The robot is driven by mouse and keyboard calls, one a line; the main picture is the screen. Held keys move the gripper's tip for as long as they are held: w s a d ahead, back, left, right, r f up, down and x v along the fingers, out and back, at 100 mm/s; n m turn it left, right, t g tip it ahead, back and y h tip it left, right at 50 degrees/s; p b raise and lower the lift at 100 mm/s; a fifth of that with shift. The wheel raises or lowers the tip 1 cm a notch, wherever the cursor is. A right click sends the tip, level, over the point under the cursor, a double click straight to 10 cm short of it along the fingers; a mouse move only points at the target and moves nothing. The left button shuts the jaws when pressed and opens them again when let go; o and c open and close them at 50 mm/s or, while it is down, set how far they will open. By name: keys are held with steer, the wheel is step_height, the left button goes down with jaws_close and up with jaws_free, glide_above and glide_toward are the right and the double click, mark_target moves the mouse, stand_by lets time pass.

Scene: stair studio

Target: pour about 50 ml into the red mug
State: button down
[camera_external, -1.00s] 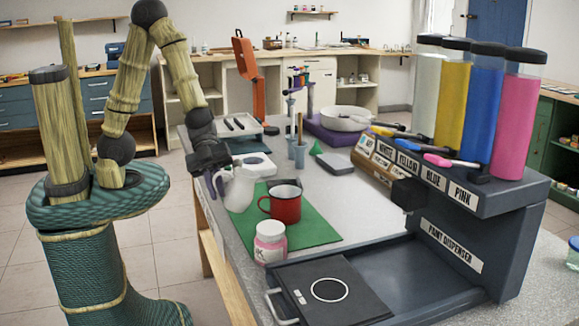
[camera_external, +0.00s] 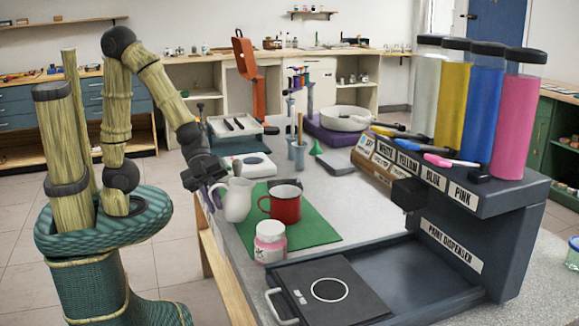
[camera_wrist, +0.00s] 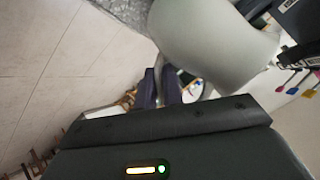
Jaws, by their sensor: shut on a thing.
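The red mug (camera_external: 284,207), dark inside, stands upright on the green mat (camera_external: 312,227), its handle to the left. A white jug (camera_external: 238,203) is just left of the mug, apart from it and roughly upright. It fills the top of the wrist view (camera_wrist: 210,45). My gripper (camera_external: 214,190) is at the jug's left side, shut on it, seemingly at the handle. The fingers show in the wrist view (camera_wrist: 160,88), but the grip itself is partly hidden. I cannot tell whether the jug's base touches the table. The jug's contents are not visible.
A jar with pink contents (camera_external: 270,243) stands in front of the mug. A dark plate with a white ring (camera_external: 330,290) is at the front. The paint dispenser (camera_external: 470,235) stands at right. A white device (camera_external: 254,166) lies behind the jug.

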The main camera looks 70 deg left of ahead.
steer(key=f+b, duration=0.1)
steer(key=b, duration=0.1)
steer(key=s+f+t+b, duration=0.1)
steer(key=b, duration=0.2)
steer(key=shift+m+b, duration=0.35)
steer(key=shift+m, duration=0.05)
steer(key=shift+t+b, duration=0.3)
steer(key=shift+r, duration=0.1)
